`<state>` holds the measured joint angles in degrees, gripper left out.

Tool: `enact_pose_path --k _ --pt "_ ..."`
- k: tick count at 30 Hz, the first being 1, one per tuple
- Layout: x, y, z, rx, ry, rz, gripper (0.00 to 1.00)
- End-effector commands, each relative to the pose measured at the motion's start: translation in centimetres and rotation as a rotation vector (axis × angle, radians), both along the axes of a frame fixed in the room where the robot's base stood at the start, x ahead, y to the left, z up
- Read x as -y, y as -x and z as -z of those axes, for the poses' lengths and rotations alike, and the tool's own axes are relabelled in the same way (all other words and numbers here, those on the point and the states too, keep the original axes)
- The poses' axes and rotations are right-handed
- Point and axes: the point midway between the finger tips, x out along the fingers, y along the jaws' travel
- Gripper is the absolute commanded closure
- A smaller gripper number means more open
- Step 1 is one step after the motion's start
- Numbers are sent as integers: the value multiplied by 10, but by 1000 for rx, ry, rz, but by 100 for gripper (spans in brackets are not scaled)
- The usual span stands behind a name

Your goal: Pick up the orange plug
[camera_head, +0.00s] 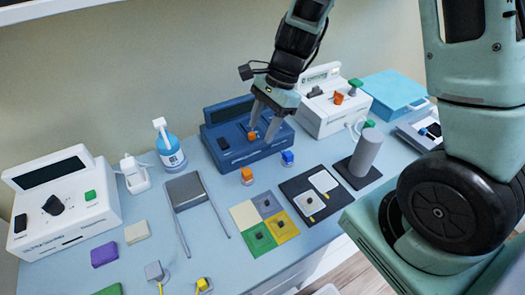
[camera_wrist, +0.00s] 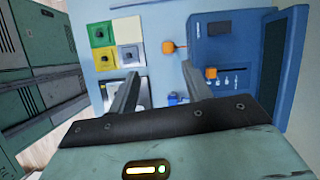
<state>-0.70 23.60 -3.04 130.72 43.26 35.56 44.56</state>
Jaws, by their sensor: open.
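An orange block-shaped plug (camera_head: 246,175) stands on the blue table in front of the dark blue device (camera_head: 235,145). It shows in the wrist view (camera_wrist: 168,47) beyond my fingertips, with a short thin piece at its side. A second orange block (camera_head: 251,135) sits on the dark blue device and also shows in the wrist view (camera_wrist: 211,73). My gripper (camera_head: 262,128) is open, pointing down over the device's front, above and to the right of the plug. In the wrist view my gripper (camera_wrist: 158,72) has nothing between its fingers; the plug is apart from them.
A blue plug (camera_head: 287,158) stands just right of the orange one. A coloured square mat (camera_head: 265,222), a grey stand (camera_head: 184,189) and a dark board with a grey cylinder (camera_head: 366,152) are near. White devices (camera_head: 65,205) (camera_head: 325,112) stand on both sides.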

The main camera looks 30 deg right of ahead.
Motion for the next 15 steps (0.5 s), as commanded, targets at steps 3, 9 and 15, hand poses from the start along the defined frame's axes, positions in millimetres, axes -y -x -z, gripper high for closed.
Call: enact_pose_path --k 3,9,15 --pt "10 -7 7 -22 -3 86 51" --pt "0 -6 35 -30 -3 98 51" --pt "-16 -6 75 -30 -3 95 51"
